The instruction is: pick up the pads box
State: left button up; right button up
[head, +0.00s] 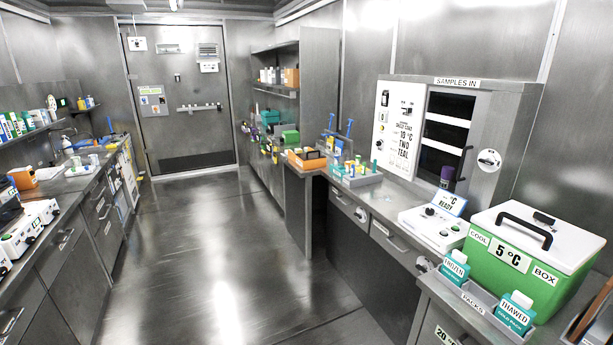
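I cannot make out which thing is the pads box; no label reading pads is legible in the head view. Small boxes and bottles stand on the left wall shelf (40,128), several of them green and white. A tan box (291,77) and smaller pale items stand on the far open shelf (272,89). A green box (290,137) sits lower in that shelving. Neither of my grippers is in view.
The floor (215,245) between the benches is clear up to the closed door (178,95). White devices (30,235) stand at left.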

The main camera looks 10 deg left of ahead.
aim_at(289, 136)
jog(key=i+j+u, duration=0.35)
jog(key=i, duration=0.3)
jog(key=i+j+u, duration=0.4)
jog(key=i, duration=0.3)
jog(key=i+u, duration=0.35)
jog(key=i, duration=0.35)
jog(key=i+z, duration=0.1)
jog(key=i, duration=0.4)
jog(key=i+j+z, duration=0.1)
jog(key=i, duration=0.45)
jog(key=i+j+z, duration=0.1)
jog(key=i, duration=0.4)
jog(key=i+j+z, duration=0.1)
jog(key=i, duration=0.4)
jog(key=i+j+z, duration=0.1)
jog(key=i+j, duration=0.2)
jog(key=i, duration=0.2)
jog(key=i+j+z, duration=1.05)
jog(key=i, duration=0.1)
